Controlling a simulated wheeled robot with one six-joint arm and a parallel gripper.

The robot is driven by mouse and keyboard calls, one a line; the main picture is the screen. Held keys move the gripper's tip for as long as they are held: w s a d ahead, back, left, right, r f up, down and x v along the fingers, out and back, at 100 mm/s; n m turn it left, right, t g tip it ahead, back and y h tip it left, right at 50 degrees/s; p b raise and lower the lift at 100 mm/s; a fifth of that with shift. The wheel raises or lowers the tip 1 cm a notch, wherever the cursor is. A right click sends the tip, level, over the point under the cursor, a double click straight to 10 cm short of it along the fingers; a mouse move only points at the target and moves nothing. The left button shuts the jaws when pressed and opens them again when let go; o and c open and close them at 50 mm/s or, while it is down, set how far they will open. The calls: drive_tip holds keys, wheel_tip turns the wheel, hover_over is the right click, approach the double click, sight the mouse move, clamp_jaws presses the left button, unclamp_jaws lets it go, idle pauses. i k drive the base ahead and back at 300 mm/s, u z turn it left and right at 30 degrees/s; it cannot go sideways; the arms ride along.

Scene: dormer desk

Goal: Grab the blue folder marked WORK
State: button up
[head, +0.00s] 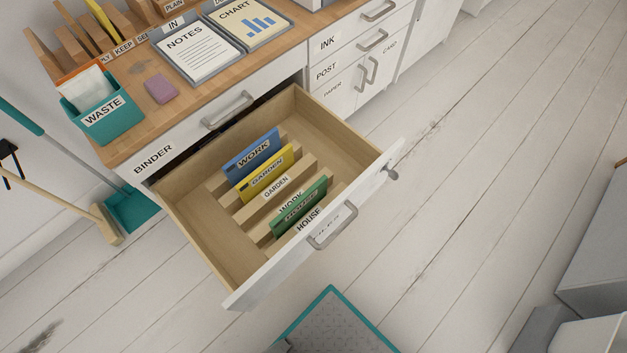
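The blue folder marked WORK (252,154) stands in the pulled-out drawer (330,130), the rearmost of the three folders I can see. Its upper part and label show; its lower part is hidden behind the yellow folder marked GARDEN (267,174). A green folder (299,205) stands nearest the drawer front; its marking is hard to read. Wooden rails between them carry the labels GARDEN (276,187), WORK and HOUSE. My gripper is not in view.
The drawer front has a handle (332,226). The desk top holds a teal WASTE bin (103,115), a purple block (161,89), and NOTES (194,52) and CHART (246,22) sheets. A broom and dustpan (130,208) stand left. Floor to the right of the drawer is clear.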

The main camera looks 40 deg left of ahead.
sight(249, 159)
drive_tip(key=u, duration=2.65)
drive_tip(key=k, duration=0.3)
drive_tip(key=z, duration=0.7)
